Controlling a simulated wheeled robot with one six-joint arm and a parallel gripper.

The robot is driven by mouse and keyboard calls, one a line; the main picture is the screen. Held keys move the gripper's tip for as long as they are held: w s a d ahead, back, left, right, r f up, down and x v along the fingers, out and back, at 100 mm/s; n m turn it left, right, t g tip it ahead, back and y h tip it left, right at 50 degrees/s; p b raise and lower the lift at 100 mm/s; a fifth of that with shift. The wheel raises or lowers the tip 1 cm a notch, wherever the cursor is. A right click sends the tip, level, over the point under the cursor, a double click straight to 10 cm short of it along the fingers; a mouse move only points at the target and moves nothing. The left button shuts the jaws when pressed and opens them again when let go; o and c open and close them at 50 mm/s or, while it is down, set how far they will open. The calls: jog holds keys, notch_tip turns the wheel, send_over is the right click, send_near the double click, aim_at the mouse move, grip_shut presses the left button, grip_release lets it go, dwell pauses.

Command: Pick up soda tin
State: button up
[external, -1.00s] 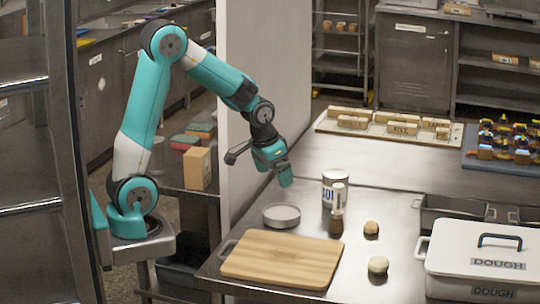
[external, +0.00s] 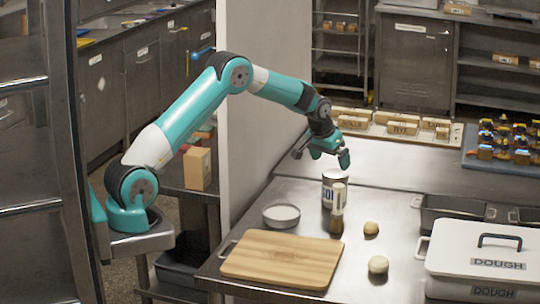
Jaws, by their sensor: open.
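The soda tin (external: 328,190) is a white can with dark lettering, standing upright on the steel table. A small bottle with a pale top and brown lower part (external: 337,212) stands just in front of it and hides part of its right side. My gripper (external: 344,160) is open and empty, above the tin and slightly to its right in the picture. A gap shows between the gripper and the tin's top, though the exact distance is hard to tell.
A round metal dish (external: 281,215) and a wooden board (external: 283,258) lie left and front of the tin. Two dough balls (external: 378,265) sit to the right. A white dough box (external: 480,258) stands at right. A tray of labelled blocks (external: 380,131) is behind.

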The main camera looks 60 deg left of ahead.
aim_at(334, 174)
jog(key=x, duration=0.3)
jog(key=shift+f, duration=0.1)
jog(key=shift+s+p+x, duration=0.15)
jog(key=shift+p+x, duration=0.45)
jog(key=shift+x, duration=0.75)
jog(key=shift+s+p+x, duration=0.1)
jog(key=shift+p+x, duration=0.5)
jog(key=shift+x, duration=0.75)
jog(key=shift+d, duration=0.1)
jog(key=c, duration=1)
